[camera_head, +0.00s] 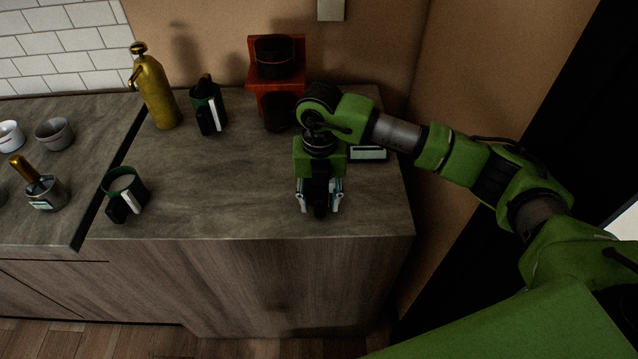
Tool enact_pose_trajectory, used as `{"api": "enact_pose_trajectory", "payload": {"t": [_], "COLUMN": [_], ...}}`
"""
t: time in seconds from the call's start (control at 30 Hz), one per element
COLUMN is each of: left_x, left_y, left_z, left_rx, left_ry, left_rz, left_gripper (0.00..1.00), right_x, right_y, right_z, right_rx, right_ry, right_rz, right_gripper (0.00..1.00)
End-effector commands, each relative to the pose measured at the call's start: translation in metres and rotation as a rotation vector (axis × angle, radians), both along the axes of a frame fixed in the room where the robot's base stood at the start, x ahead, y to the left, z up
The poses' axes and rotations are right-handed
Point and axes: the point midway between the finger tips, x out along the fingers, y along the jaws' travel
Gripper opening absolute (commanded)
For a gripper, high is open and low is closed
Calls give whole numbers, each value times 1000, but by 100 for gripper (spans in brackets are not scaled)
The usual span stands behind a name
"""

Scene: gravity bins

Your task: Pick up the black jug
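A dark jug (207,101) with a pale handle and a knobbed lid stands upright at the back of the counter, left of the red coffee maker. It looks black with a green tint. My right gripper (319,206) points down over the right front part of the counter, to the right of and nearer than the jug. Its two fingers are spread apart and nothing clearly shows held between them. My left gripper is not in view.
A red coffee maker (260,72) holds a dark pot (278,112). A yellow bottle (155,92) stands left of the jug. A green mug (126,183) is at front left, near a metal pot (45,193) and cups (55,135). The middle counter (220,190) is clear.

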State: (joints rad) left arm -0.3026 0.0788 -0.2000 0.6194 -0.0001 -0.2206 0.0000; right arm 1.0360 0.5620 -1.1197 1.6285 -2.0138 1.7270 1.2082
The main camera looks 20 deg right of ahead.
Motion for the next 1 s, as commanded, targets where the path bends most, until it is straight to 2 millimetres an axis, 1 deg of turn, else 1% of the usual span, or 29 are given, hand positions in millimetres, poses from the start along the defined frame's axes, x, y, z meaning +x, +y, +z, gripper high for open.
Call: {"api": "enact_pose_trajectory", "payload": {"t": [0.03, 0.07, 0.1, 0.13, 0.17, 0.47, 0.67, 0.77, 0.8, 0.87, 1.0], "left_x": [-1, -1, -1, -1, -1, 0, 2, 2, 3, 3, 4], "left_y": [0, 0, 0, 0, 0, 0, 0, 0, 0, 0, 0], "left_z": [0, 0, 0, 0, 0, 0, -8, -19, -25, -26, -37], "left_rx": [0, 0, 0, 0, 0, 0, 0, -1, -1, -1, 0], "left_ry": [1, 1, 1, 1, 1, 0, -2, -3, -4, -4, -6], "left_rz": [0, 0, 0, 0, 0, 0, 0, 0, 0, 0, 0], "left_gripper": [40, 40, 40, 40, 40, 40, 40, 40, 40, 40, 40], "right_x": [0, 0, 0, 0, 0, 0, 1, 2, 2, -8, -32], "right_y": [0, 0, 0, 0, 0, 0, 0, 1, 1, 8, 24], "right_z": [0, 0, 0, 0, 0, 1, 9, 22, 30, 44, 77], "right_rx": [0, 0, 0, 0, 0, 1, 2, 3, 2, 4, 4], "right_ry": [0, 0, 0, 0, 0, -1, -3, -7, -9, -7, -8], "right_rz": [0, 0, 0, 0, 0, 0, 0, 1, 1, 6, 8], "right_gripper": [31, 23, 13, 5, 0, 0, 0, 0, 0, 0, 0]}}
